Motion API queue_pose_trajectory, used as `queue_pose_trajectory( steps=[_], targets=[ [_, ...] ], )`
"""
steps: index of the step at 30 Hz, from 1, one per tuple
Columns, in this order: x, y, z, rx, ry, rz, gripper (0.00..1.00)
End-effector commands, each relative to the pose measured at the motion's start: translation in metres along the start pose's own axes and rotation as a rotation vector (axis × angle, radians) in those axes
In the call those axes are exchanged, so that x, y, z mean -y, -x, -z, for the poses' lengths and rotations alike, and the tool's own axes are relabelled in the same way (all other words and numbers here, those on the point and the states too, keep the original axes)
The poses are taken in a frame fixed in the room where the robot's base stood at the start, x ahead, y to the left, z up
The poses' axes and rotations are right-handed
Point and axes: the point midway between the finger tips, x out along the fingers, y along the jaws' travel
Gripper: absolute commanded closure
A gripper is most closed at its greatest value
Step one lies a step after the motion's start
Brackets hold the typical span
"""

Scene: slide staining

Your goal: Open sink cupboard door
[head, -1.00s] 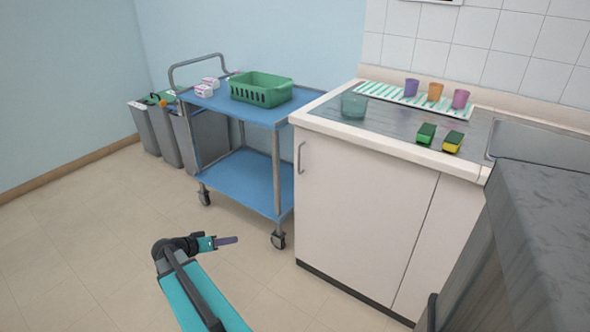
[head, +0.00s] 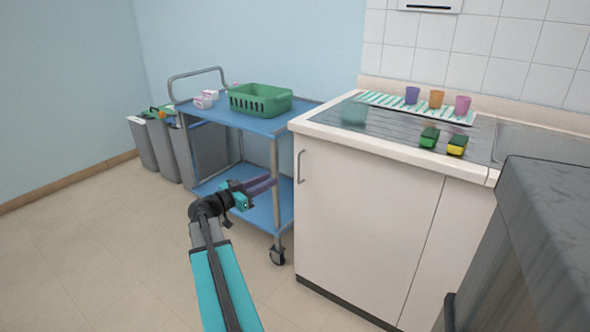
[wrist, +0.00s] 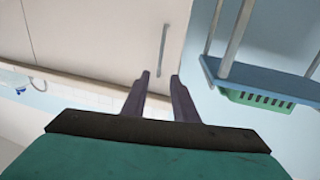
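The sink cupboard door (head: 365,215) is a pale panel under the counter and looks shut. Its metal handle (head: 299,167) is a vertical bar near the door's upper left edge. The handle also shows in the wrist view (wrist: 164,50), a little beyond the fingertips and between their lines. My gripper (head: 274,182) is in front of the blue trolley in the head view, left of the handle and apart from it. In the wrist view its two dark fingers (wrist: 160,75) are spread with nothing between them.
The blue trolley (head: 285,124) with a green basket (head: 261,99) stands just left of the cupboard. Bins (head: 160,145) stand by the wall. Cups and sponges (head: 429,138) are on the counter. A dark grey surface (head: 560,200) is at the right. The floor in front is clear.

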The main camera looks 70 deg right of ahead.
Motion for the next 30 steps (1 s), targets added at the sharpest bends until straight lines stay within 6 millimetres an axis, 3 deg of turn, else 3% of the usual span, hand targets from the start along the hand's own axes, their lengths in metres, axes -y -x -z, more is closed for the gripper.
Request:
queue_pose_trajectory(
  steps=[11, 30],
  targets=[
    [0.001, -0.019, -0.001, 0.001, 0.001, -0.001, 0.74],
    [0.002, -0.108, -0.001, 0.002, 0.001, 0.000, 0.74]
  ],
)
